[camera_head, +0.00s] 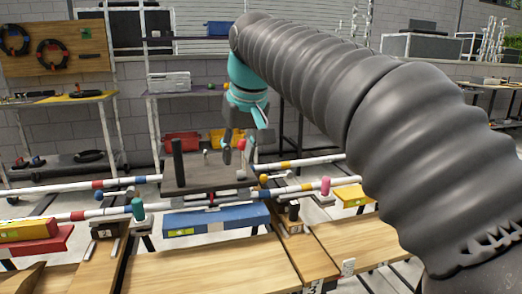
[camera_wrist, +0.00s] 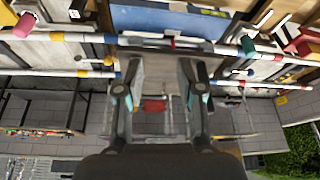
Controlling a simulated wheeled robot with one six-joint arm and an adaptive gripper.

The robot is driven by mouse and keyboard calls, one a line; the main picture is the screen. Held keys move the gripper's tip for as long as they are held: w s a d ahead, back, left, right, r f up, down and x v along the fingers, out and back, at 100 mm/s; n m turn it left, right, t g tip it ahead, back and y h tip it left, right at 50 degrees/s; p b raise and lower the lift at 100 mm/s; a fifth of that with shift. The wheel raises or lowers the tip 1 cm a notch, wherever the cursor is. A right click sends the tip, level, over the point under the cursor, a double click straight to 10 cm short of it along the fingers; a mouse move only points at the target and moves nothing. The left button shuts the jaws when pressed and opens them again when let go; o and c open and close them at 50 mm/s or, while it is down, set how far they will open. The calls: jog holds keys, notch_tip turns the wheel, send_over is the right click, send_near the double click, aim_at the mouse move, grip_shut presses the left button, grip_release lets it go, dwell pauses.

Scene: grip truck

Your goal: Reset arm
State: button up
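My gripper (camera_head: 236,152) hangs from my dark ribbed arm and teal wrist near the middle of the head view. It points down, above or in front of a grey platform (camera_head: 205,178); the exact gap to it cannot be told. In the wrist view my gripper (camera_wrist: 160,82) shows two dark fingers spread well apart with nothing held between them. The grey platform (camera_wrist: 158,66) lies beyond the fingers.
White rails with coloured bands (camera_head: 80,215) cross in front. A blue box (camera_head: 215,219), a green cylinder (camera_head: 138,209) and a pink cylinder (camera_head: 325,186) stand near them. Wooden tabletops (camera_head: 195,268) lie nearest. Red bins (camera_head: 182,143) and shelves are behind.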

jog(key=s+d+f+m+t+h, duration=0.1)
jog(key=s+d+f+m, duration=0.4)
jog(key=s+d+f, duration=1.5)
jog(key=shift+s+d+f+t+h, duration=0.15)
jog(key=shift+s+f+t+h, duration=0.25)
jog(key=shift+s+f, duration=1)
